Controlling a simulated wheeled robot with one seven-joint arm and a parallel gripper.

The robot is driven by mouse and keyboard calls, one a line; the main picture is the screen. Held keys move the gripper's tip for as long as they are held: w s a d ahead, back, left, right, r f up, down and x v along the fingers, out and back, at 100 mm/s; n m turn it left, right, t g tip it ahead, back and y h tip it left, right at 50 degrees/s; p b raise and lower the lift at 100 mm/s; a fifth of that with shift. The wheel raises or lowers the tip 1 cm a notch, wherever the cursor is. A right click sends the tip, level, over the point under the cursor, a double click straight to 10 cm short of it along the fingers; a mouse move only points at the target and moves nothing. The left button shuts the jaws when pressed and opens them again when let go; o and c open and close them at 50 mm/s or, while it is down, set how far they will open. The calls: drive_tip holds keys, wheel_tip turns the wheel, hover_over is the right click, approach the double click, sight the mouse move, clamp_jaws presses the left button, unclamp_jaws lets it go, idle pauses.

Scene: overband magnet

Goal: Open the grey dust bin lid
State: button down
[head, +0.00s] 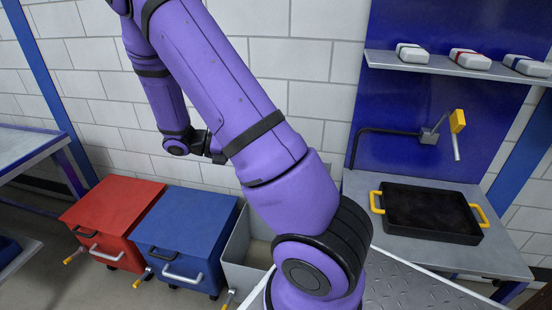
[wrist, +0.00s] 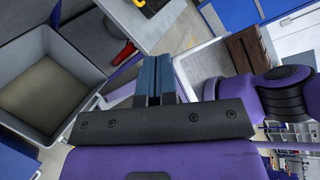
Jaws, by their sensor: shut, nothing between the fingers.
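The grey dust bin (head: 236,248) stands right of the blue bin in the head view, partly behind my arm. Its top is open and its beige inside shows. In the wrist view the grey bin (wrist: 91,88) is at the left, with its open mouth and floor in sight. I cannot make out its lid clearly in either view. My gripper (wrist: 153,78) is shut and empty, its two blue-padded fingers together, right of the bin's rim and apart from it in the picture. In the head view my gripper is mostly hidden behind my arm.
A red bin (head: 113,216) and a blue bin (head: 185,231) with closed lids stand to the left. A bench at the right holds a black tray (head: 430,212) with yellow handles. A shelf (head: 455,66) with small boxes hangs above it. A white brick wall is behind.

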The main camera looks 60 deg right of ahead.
drive_tip(key=d+f+m+t+h, duration=0.45)
drive_tip(key=f+m+t, duration=0.3)
drive_tip(key=m, duration=0.35)
drive_tip(key=d+f+m+t+h, duration=0.4)
drive_tip(key=f+m+t+h, duration=0.25)
drive_tip(key=f+m, duration=0.3)
drive_tip(key=d+f+m+t+h, duration=0.45)
drive_tip(key=f+m+t, duration=0.3)
drive_tip(key=m, duration=0.45)
drive_tip(key=w+x, duration=0.1)
drive_tip(key=x, duration=1.1)
drive_tip(key=shift+w+d+h, duration=0.25)
drive_tip(key=shift+d+h, duration=0.15)
drive_tip(key=shift+h, duration=0.05)
drive_tip(key=w+d+r+y, duration=0.2)
drive_tip(key=w+d, duration=0.1)
drive_tip(key=d, duration=0.4)
drive_tip(key=shift+r+n+g, duration=0.1)
drive_tip(key=shift+n+g, duration=0.15)
